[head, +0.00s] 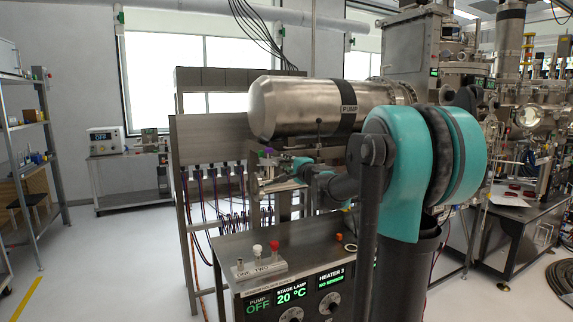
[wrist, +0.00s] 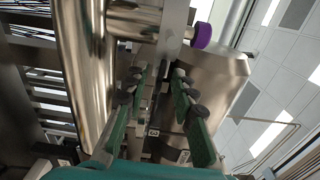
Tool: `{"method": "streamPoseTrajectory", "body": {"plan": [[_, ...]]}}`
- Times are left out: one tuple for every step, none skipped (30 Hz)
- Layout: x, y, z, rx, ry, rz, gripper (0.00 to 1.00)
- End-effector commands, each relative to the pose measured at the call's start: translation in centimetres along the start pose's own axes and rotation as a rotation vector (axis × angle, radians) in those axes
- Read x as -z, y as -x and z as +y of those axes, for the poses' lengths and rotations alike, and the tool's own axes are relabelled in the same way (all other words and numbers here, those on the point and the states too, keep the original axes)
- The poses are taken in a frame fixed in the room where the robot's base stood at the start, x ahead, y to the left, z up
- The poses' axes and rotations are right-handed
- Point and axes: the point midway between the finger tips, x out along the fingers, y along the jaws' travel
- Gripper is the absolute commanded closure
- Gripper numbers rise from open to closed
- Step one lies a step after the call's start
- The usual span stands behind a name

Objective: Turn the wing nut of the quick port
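My gripper (wrist: 160,88) is open in the wrist view, with its green-padded fingers apart on either side of a narrow strip of bare metal. In the head view my gripper (head: 268,184) is small, below the big pump cylinder and in front of the rack. A purple knob (wrist: 202,36) sits just beyond the fingertips, up and to the right in the wrist view. A purple spot (head: 266,151) also shows above my gripper in the head view. I cannot make out the wing nut or the quick port clearly. I cannot tell whether the fingers touch anything.
The steel pump cylinder (head: 320,107) hangs close above my gripper. A bench (head: 225,245) with a labelled block of small pegs (head: 258,267) and lit controls stands below. A metal rack with cables (head: 186,220) is behind.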

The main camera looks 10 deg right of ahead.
Motion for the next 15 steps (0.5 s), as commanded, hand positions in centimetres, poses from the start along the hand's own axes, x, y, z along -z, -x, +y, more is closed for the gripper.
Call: {"method": "streamPoseTrajectory", "body": {"plan": [[0.0, 0.0, 0.0, 0.000, 0.000, 0.000, 0.74], [0.0, 0.0, 0.0, 0.000, 0.000, 0.000, 0.74], [0.0, 0.0, 0.0, 0.000, 0.000, 0.000, 0.74], [0.0, 0.0, 0.0, 0.000, 0.000, 0.000, 0.74], [0.0, 0.1, 0.0, 0.000, 0.000, 0.000, 0.74], [0.0, 0.2, 0.0, 0.000, 0.000, 0.000, 0.74], [0.0, 0.4, 0.0, 0.000, 0.000, 0.000, 0.74], [0.0, 0.6, 0.0, 0.000, 0.000, 0.000, 0.74], [0.0, 1.0, 0.0, 0.000, 0.000, 0.000, 0.74], [0.0, 1.4, 0.0, 0.000, 0.000, 0.001, 0.74], [0.0, 1.8, 0.0, 0.000, 0.000, 0.001, 0.74], [0.0, 2.5, 0.0, 0.000, 0.000, 0.002, 0.74], [0.1, 3.0, 0.0, 0.000, 0.000, 0.002, 0.74], [0.1, 3.6, 0.0, 0.000, 0.000, 0.003, 0.74], [0.1, 4.4, 0.0, 0.000, 0.000, 0.002, 0.74]]}}
